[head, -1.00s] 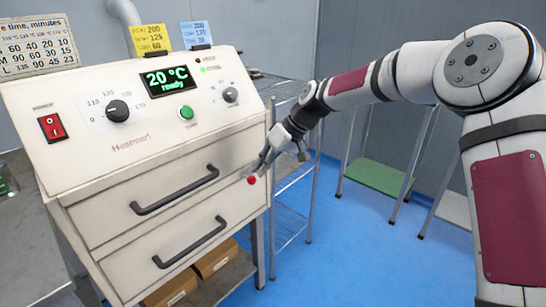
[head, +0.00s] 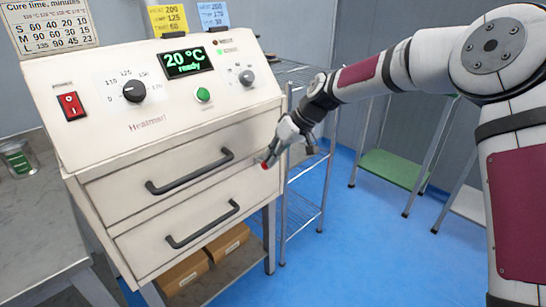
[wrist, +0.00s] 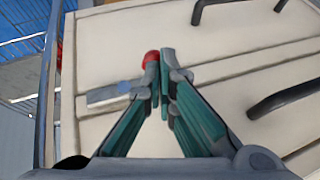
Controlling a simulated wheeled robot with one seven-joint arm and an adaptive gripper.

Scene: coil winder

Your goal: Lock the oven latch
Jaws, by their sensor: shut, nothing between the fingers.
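The oven (head: 150,120) is a cream cabinet with two drawer fronts and dark handles. Its latch shows in the wrist view as a grey metal bar (wrist: 113,92) on the oven front. A red knob (wrist: 151,57) is at the tip of my left finger, seeming to touch it or nearly so. In the head view the red knob (head: 265,165) is small, at the right edge of the front. My gripper (head: 269,161) is there, also seen in the wrist view (wrist: 159,62). Its fingers are shut with nothing between them. The fingers hide part of the latch.
A wire rack (head: 305,190) stands right of the oven. Cardboard boxes (head: 205,265) sit on the shelf below. A steel table (head: 35,215) is at left. Blue floor at right is open.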

